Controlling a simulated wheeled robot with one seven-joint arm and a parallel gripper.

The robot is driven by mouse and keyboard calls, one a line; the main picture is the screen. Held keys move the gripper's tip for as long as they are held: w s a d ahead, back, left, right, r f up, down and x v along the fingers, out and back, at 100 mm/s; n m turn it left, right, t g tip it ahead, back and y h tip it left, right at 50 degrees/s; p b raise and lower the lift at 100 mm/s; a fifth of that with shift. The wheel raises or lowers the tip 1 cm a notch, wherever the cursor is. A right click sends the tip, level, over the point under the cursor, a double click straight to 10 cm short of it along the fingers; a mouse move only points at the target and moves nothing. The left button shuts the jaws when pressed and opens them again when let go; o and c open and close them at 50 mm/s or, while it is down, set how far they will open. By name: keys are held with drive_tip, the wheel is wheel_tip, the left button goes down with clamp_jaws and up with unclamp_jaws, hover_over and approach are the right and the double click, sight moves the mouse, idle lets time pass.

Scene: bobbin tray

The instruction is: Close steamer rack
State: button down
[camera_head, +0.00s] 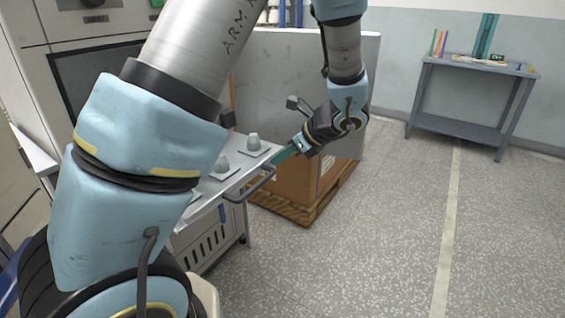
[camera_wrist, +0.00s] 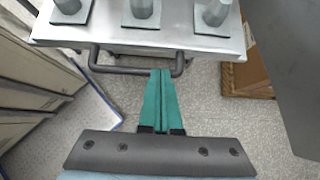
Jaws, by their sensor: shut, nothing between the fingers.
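The steamer rack (camera_head: 207,184) is a pale metal tray sticking out from the machine at left, with grey cone-shaped holders on square bases. It also shows at the top of the wrist view (camera_wrist: 180,43). Its dark bar handle (camera_head: 237,198) is on the front edge; in the wrist view the handle (camera_wrist: 112,70) runs across below the tray. My gripper (camera_head: 277,158) is at the rack's outer end. Its teal fingers (camera_wrist: 160,74) are shut together and empty, tips overlapping the handle bar in the wrist view. I cannot tell whether they touch it. My arm hides part of the rack.
A brown carton (camera_head: 292,184) on a wooden pallet (camera_head: 305,213) stands right behind the rack, beside a grey panel (camera_head: 275,75). The machine cabinet (camera_head: 60,30) is at left. A grey table (camera_head: 470,67) is far right. The speckled floor between is clear.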

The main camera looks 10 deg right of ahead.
sight(254, 174)
drive_tip(key=x, duration=0.8)
drive_tip(key=shift+a, duration=0.1)
drive_tip(key=w+a, duration=1.5)
drive_tip(key=w, duration=0.1)
drive_tip(key=shift+w+a+p, duration=0.25)
drive_tip(key=shift+a+p, duration=0.15)
drive_tip(key=w+a+p, duration=0.3)
drive_tip(key=w+a, duration=0.3)
drive_tip(key=w+a+p, duration=0.4)
drive_tip(key=w+a, duration=0.1)
drive_tip(key=w, duration=0.1)
drive_tip(key=shift+w+a, duration=0.3)
drive_tip(key=shift+a, duration=0.1)
drive_tip(key=shift+a+r, duration=0.1)
drive_tip(key=shift+a, duration=0.05)
